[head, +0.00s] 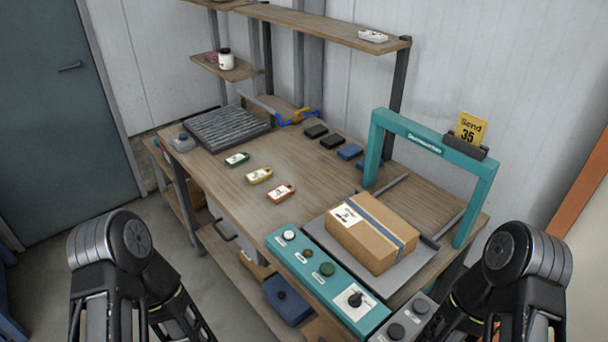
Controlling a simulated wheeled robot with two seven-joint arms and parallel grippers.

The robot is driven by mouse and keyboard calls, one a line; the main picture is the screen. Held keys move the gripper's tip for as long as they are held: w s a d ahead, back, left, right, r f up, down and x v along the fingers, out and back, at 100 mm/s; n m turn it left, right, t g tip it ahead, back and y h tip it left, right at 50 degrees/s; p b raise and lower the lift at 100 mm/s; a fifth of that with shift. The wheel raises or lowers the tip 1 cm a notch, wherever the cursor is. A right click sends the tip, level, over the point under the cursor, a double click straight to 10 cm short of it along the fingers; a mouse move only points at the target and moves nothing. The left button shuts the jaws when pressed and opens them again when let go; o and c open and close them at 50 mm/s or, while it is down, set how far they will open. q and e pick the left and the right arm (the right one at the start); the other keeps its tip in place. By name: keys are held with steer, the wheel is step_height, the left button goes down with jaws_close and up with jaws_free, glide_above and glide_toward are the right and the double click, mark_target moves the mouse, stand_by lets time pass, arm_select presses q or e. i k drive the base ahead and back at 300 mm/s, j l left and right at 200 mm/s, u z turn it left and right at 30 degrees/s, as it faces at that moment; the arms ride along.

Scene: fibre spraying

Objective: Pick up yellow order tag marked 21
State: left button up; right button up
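A yellow tag (259,176) with a white label lies flat on the wooden workbench (215,181), in the middle of a row of three. Its number is too small to read. A green tag (237,160) lies behind it to the left, and an orange-red tag (281,193) lies in front of it to the right. The three tags are apart from each other. Parts of both my arms show at the bottom left and bottom right, away from the tags. Neither gripper's fingers can be seen.
A cardboard box (382,240) sits under a teal frame (418,136) bearing a yellow "Send 35" sign (470,130). A teal button panel (323,270) lies along the front edge. A ribbed grey mat (228,128) and black blocks (316,131) are behind. Bench around the tags is clear.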

mark_target(256, 177)
steer(key=i+j+z, duration=0.1)
steer(key=j+z, duration=0.15)
steer(key=z, duration=0.2)
steer(key=j+z, duration=0.6)
steer(key=z, duration=0.25)
steer(key=j+z, duration=0.4)
steer(key=k+j+z, duration=0.1)
steer(key=j, duration=0.3)
steer(key=k+j, duration=0.15)
steer(key=j, duration=0.2)
steer(key=k+j+z, duration=0.15)
steer(key=j, duration=0.25)
steer(key=k+j, duration=0.1)
steer(key=j, duration=0.25)
steer(key=k+j+z, duration=0.15)
steer(key=j, duration=0.25)
steer(key=k+j, duration=0.15)
steer(key=j, duration=0.2)
steer(key=z, duration=0.05)
